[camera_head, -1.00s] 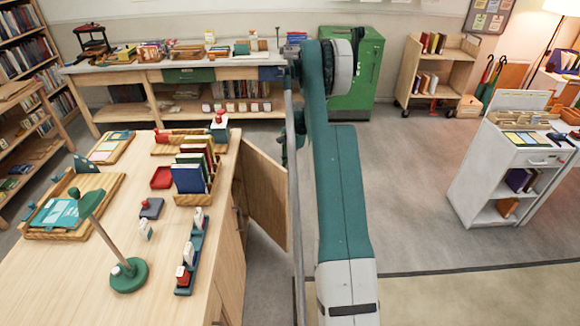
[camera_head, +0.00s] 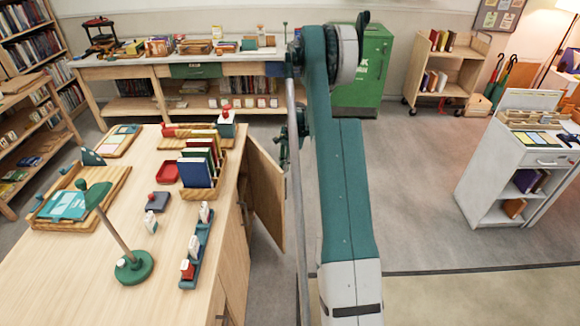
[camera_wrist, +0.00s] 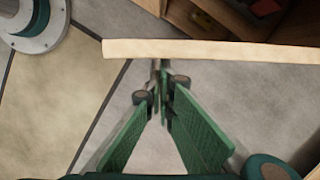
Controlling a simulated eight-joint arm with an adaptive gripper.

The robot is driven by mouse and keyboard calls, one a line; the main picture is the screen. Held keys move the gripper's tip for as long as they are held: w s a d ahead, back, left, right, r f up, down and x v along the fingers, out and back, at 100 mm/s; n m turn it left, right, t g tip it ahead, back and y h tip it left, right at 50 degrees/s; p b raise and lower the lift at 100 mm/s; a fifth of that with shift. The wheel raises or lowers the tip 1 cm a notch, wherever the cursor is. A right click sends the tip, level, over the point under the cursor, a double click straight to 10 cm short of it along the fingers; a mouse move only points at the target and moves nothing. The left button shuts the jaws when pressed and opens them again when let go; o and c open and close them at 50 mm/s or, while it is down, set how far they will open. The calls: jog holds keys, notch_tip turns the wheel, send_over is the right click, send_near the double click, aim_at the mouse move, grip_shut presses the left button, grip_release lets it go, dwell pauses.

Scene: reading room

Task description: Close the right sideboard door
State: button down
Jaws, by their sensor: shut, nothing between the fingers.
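The right sideboard door (camera_head: 266,195) is a light wooden panel. It stands open, swung out from the sideboard (camera_head: 228,262) into the aisle. In the wrist view, the door's edge (camera_wrist: 215,50) crosses the upper part as a pale strip. My gripper (camera_wrist: 160,68) has green fingers closed together at their tips, with nothing between them. The tips are at the door's outer face, near its free end; I cannot tell whether they touch. In the head view, my gripper is partly hidden behind my arm and the thin upright rod, just right of the door.
The sideboard top carries a green lamp (camera_head: 133,266), a book rack (camera_head: 203,192) and a stamp rack (camera_head: 197,250). The open cabinet interior (camera_wrist: 205,22) shows behind the door. Floor is clear right of my arm, up to a white cabinet (camera_head: 490,180).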

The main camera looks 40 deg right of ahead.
jog(key=w+a+m+t+b, duration=0.1)
jog(key=w+a+m, duration=0.3)
jog(key=a, duration=1.1)
jog(key=shift+w, duration=0.6)
jog(key=s+d+r, duration=0.2)
jog(key=r, duration=0.3)
jog(key=s+d+r+p, duration=0.1)
jog(key=s+d+r, duration=0.1)
jog(key=r, duration=0.2)
jog(key=shift+s+d+r, duration=0.3)
jog(key=shift+r, duration=0.05)
